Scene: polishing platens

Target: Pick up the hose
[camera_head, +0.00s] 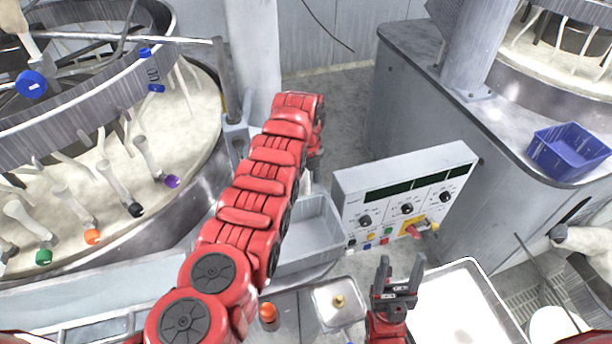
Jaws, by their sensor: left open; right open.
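No single thing stands out clearly as the hose. A thick grey-white tube-like piece with a dark end (583,240) lies at the right edge, partly cut off. A thin dark cable (328,27) hangs against the back wall. My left arm reaches up through the middle, and its gripper (312,182) points down at the far end, open and mostly hidden behind the arm. My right gripper (397,278) is open and empty at the bottom centre, fingers up, in front of the control panel and apart from the tube-like piece.
A control panel (405,197) with knobs and buttons stands right of centre, beside a grey basin (316,228). A white tray (488,292) lies right of my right gripper. A blue bin (568,150) sits on the right counter. A round platen (115,215) with colour-tipped tubes fills the left.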

